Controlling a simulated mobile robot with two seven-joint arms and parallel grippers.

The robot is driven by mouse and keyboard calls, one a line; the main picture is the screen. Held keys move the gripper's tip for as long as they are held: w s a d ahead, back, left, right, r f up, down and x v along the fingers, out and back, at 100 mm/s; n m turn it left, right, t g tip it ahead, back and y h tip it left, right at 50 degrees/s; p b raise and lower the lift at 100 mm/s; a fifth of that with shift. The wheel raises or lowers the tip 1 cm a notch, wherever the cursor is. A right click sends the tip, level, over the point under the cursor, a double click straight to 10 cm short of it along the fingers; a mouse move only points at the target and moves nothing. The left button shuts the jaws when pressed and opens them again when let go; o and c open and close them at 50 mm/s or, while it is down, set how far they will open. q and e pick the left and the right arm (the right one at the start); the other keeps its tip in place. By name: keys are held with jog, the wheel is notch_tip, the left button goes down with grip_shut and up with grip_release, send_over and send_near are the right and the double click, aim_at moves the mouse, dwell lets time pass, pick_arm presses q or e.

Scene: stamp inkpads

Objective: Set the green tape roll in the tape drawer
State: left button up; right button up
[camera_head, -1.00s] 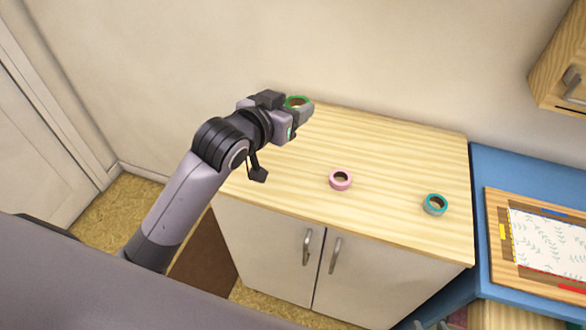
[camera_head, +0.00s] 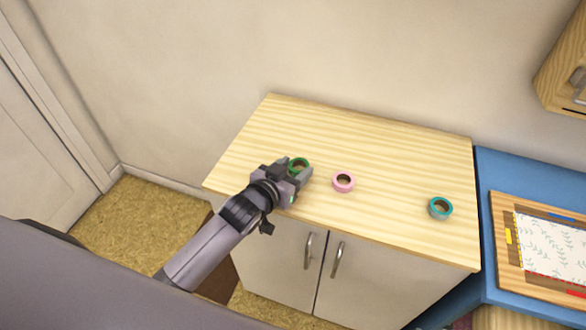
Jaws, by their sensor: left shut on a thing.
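The green tape roll (camera_head: 299,164) is between the fingers of my left gripper (camera_head: 300,172), which is shut on it. The roll shows over the left middle part of the wooden cabinet top, left of a pink roll; I cannot tell whether it touches the top. The gripper hides part of the roll's near side. My right gripper is not in view. I cannot make out a tape drawer in this view.
A pink tape roll (camera_head: 343,183) and a teal tape roll (camera_head: 440,208) lie on the cabinet top (camera_head: 380,150). A blue table (camera_head: 500,170) with a wooden framed board (camera_head: 504,243) stands at right. The back of the cabinet top is clear.

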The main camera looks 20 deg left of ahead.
pick_arm(q)
jog(key=shift+f, duration=0.15)
jog(key=shift+f, duration=0.15)
jog(key=o, duration=1.1)
